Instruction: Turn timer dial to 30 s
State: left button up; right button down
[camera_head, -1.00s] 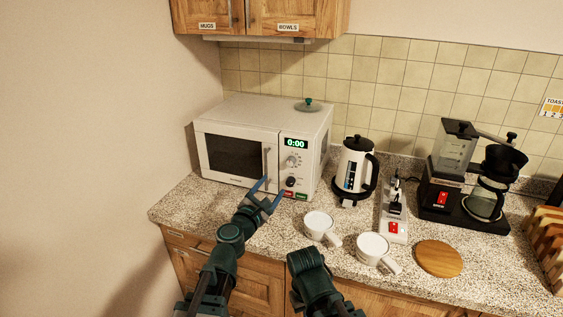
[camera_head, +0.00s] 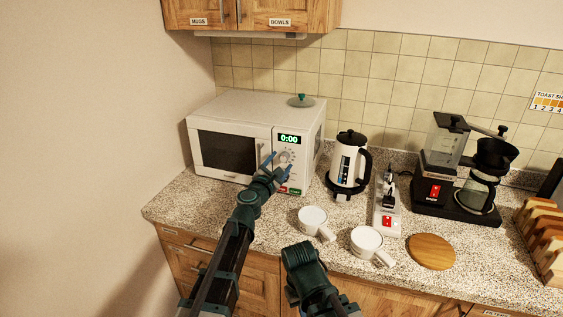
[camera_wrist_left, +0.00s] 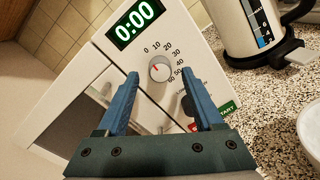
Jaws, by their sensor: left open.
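The timer dial (camera_wrist_left: 159,69) is a small round white knob with a red mark, ringed by numbers from 0 to 60, on the front panel of the white microwave (camera_head: 245,107). The mark seems to point toward the 0 side. The green display (camera_head: 289,139) reads 0:00, also in the left wrist view (camera_wrist_left: 135,22). My left gripper (camera_head: 279,165) is open in front of the panel. In the left wrist view its blue fingertips (camera_wrist_left: 160,76) lie on either side of the dial, with nothing between them; contact cannot be told.
A kettle (camera_head: 346,160) stands right of the microwave, with a power strip (camera_head: 386,222) beyond. Two white mugs (camera_head: 312,217) (camera_head: 366,241) are near the counter's front. A coffee maker (camera_head: 437,185) and round wooden board (camera_head: 431,252) are farther right.

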pick_arm(q)
jog(key=shift+x, duration=0.8)
grip_shut()
